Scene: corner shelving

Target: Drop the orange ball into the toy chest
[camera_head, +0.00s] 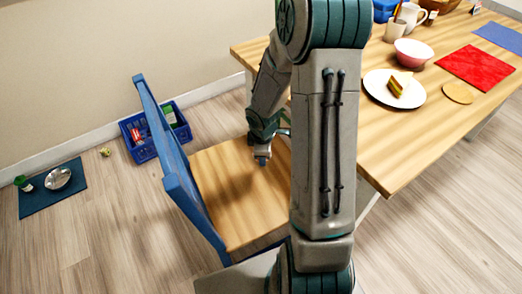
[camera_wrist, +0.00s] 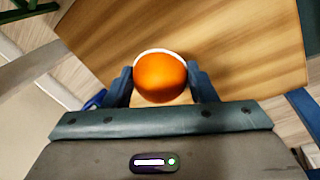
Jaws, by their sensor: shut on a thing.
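The orange ball (camera_wrist: 160,77) is between the two fingers of my gripper (camera_wrist: 160,88) in the wrist view, with a finger at each side. A pale rim shows along its far edge; I cannot tell what that belongs to. In the head view my gripper (camera_head: 262,158) points down over the wooden seat of a blue-framed chair (camera_head: 240,205), and I cannot make out the ball there. No box is clearly marked as the toy chest; a blue open crate (camera_head: 148,153) with red and green things in it stands on the floor behind the chair.
The chair's tall blue back (camera_head: 180,180) stands between my gripper and the crate. A wooden table (camera_head: 400,150) with a plate (camera_head: 380,92), bowl (camera_head: 413,52) and red mat (camera_head: 475,68) is at right. A dark mat (camera_head: 38,200) with a metal bowl (camera_head: 58,179) lies at far left.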

